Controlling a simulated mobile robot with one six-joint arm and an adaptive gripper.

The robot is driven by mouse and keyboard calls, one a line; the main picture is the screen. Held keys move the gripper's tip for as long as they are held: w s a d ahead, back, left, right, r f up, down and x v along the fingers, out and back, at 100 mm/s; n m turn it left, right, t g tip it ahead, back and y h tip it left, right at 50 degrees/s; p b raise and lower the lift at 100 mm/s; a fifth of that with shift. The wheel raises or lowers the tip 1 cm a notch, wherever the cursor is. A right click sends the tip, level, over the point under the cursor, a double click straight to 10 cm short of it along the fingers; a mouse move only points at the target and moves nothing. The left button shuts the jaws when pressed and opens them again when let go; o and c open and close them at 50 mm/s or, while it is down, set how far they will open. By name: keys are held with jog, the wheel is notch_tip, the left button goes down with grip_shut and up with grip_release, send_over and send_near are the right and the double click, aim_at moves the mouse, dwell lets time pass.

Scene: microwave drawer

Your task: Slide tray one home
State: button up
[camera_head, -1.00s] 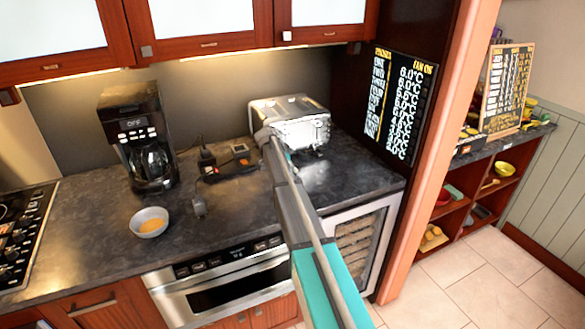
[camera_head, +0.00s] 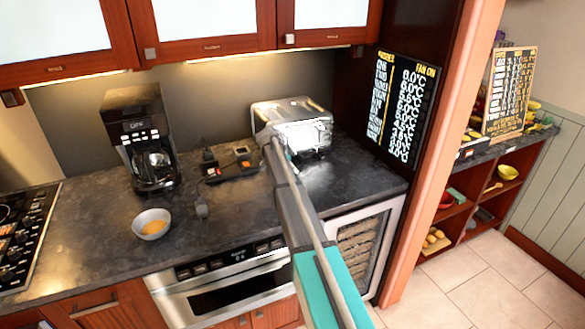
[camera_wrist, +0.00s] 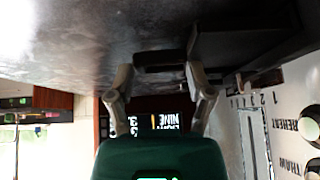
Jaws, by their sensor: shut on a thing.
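My gripper (camera_wrist: 160,75) shows its two fingers on either side of a dark, flat piece (camera_wrist: 158,60) and is shut on it. This piece looks like a tray front, but no label on it is legible. A larger dark block (camera_wrist: 240,45) lies beside it against the toaster's base. The silver toaster (camera_head: 292,122) stands at the back right of the counter; its white panel with dial markings (camera_wrist: 285,115) fills the right of the wrist view. In the head view my arm reaches the toaster's left end and hides the piece.
The dark counter (camera_head: 110,225) holds a coffee maker (camera_head: 140,140), a bowl (camera_head: 151,224) and a power strip (camera_head: 230,170). A drawer microwave (camera_head: 225,290) and a glass-door cabinet (camera_head: 360,245) sit below. A lettered board (camera_head: 403,105) hangs to the right.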

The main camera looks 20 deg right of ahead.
jog(key=shift+w, duration=0.2)
jog(key=shift+w, duration=0.95)
jog(key=o, duration=1.3)
jog(key=shift+w+r, duration=0.1)
jog(key=shift+s+a, duration=0.15)
jog(key=shift+s, duration=0.1)
jog(key=shift+s+a+r+p, duration=0.1)
jog(key=shift+s+r+p, duration=0.05)
jog(key=shift+s, duration=0.25)
jog(key=shift+s+a+r+p, duration=0.1)
jog(key=shift+s+p, duration=0.05)
jog(key=shift+s, duration=0.25)
jog(key=shift+s, duration=0.1)
jog(key=shift+s+d+r+p, duration=0.1)
jog(key=shift+s+r+p, duration=0.25)
jog(key=shift+s, duration=0.8)
jog(key=shift+s+d+r+p, duration=0.1)
jog(key=shift+s+r+p, duration=0.2)
jog(key=shift+s, duration=0.85)
jog(key=shift+s+r+p, duration=0.3)
jog(key=shift+s+p, duration=0.05)
jog(key=shift+s, duration=0.8)
